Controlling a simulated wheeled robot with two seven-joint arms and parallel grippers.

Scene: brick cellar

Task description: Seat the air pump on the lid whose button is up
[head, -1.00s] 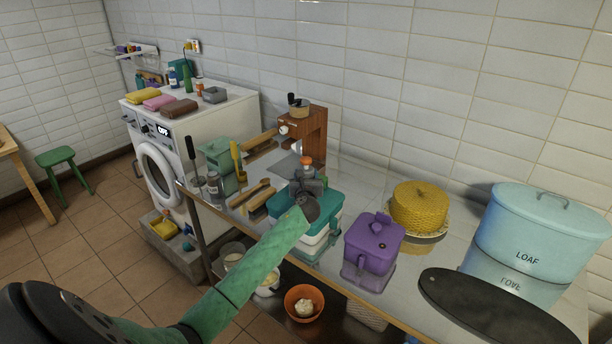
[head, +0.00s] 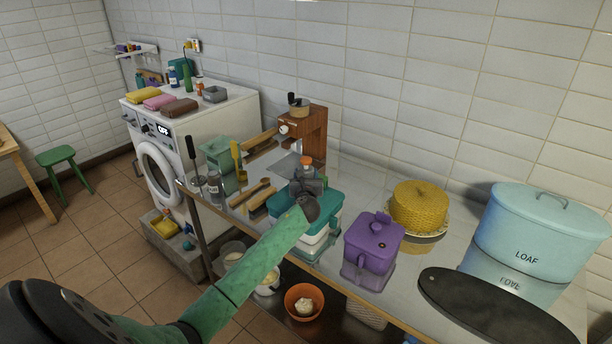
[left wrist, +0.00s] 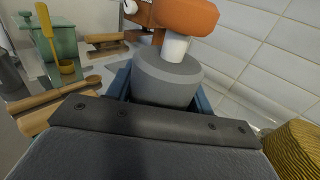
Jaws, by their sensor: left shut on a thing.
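The air pump has an orange knob (head: 307,161). In the left wrist view its grey body (left wrist: 167,78), white stem and orange top fill the upper middle. My left gripper (head: 308,184) is shut on the pump, upright over the teal-lidded box (head: 333,200). My gripper and wrist hide the middle of the teal lid, so I cannot tell its button or whether the pump touches it. The purple box (head: 370,252) stands to the right; its lid carries a small dark round button (head: 377,227), seemingly raised. My right gripper is not in view.
A yellow woven cake cover (head: 419,205) and a pale blue LOAF bin (head: 535,230) stand on the right. Wooden-handled tools, a green canister (head: 221,158) and a brown wooden machine (head: 304,135) lie left and behind. A dark flat shape (head: 495,310) spans the front right.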

